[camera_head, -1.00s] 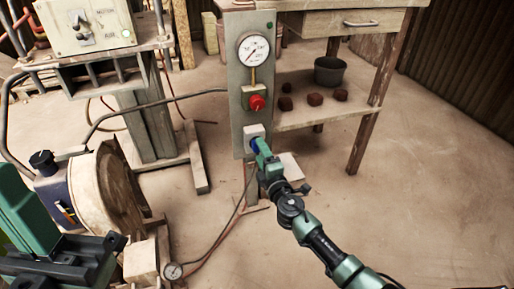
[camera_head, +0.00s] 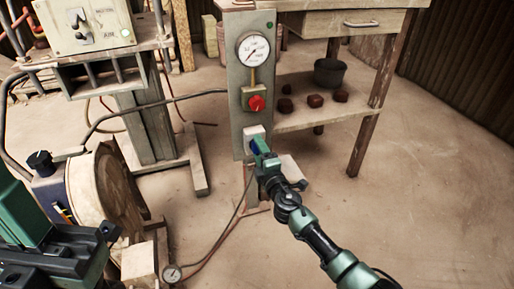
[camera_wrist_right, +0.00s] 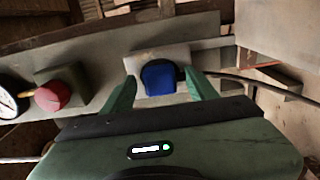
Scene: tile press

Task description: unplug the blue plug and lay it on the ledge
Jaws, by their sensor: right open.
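The blue plug (camera_wrist_right: 158,77) sits in a pale socket box (camera_wrist_right: 150,58) on the grey panel, and it shows as a small blue patch in the head view (camera_head: 254,147). My right gripper (camera_wrist_right: 161,90) is open, with one green finger on each side of the plug and gaps between. In the head view my right gripper (camera_head: 260,153) is right at the socket and hides most of the plug. A pale flat ledge (camera_head: 291,168) sticks out low beside the post, just right of my right gripper. My left arm shows at the lower left; its fingertips are not visible.
Above the socket are a red knob (camera_head: 257,103) and a round gauge (camera_head: 253,49). A wooden bench (camera_head: 367,125) with a dark pot (camera_head: 329,72) stands at the right. A hose with a small gauge (camera_head: 172,273) runs low. The floor at right is clear.

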